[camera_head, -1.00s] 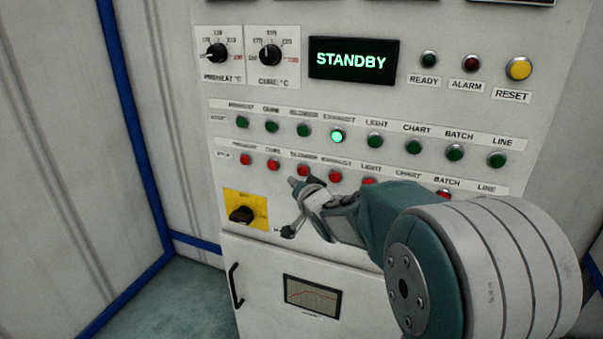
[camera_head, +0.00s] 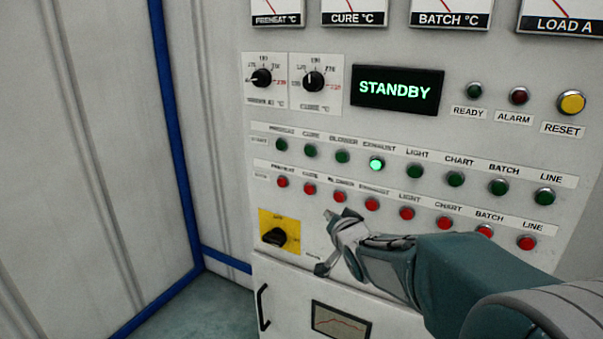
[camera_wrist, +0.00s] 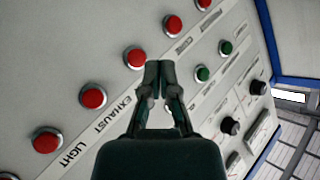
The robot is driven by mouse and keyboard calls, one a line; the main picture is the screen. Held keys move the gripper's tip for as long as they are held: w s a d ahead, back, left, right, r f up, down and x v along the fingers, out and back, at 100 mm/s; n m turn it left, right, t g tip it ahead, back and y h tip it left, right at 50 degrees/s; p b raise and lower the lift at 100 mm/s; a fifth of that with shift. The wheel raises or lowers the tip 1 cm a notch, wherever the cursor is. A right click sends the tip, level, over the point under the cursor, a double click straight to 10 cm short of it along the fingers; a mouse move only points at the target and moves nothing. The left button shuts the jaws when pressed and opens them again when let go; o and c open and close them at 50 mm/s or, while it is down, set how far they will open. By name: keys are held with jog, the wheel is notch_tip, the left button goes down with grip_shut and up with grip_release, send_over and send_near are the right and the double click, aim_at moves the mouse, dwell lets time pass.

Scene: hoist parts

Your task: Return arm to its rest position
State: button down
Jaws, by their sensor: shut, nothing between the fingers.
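My gripper (camera_head: 325,240) is in front of the control panel (camera_head: 225,262), below the row of red buttons in the head view. In the wrist view my gripper (camera_wrist: 158,66) has its two fingers together, with nothing between them. The fingertips overlap the panel near a red button (camera_wrist: 134,57) in that view; I cannot tell the exact gap. My arm (camera_head: 450,270) reaches in from the lower right and hides part of the panel's lower face.
The panel has a row of green buttons with the exhaust one (camera_head: 376,164) lit. The display (camera_head: 397,90) reads STANDBY. A black rotary switch (camera_head: 274,237) on a yellow plate and a door handle (camera_head: 263,307) are close left of my gripper. A wall stands left.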

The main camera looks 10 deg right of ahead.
jog(key=s+f+n+g, duration=0.1)
jog(key=s+g, duration=0.2)
jog(key=s, duration=0.8)
jog(key=s+f+n+g+h, duration=0.1)
jog(key=s+n+g, duration=0.1)
jog(key=s, duration=0.8)
jog(key=s+f+n+g, duration=0.1)
jog(key=s+g, duration=0.3)
jog(key=s, duration=0.7)
jog(key=shift+s+f+n+g+h, duration=0.3)
jog(key=shift+f+n+g, duration=0.1)
jog(key=shift+n, duration=0.3)
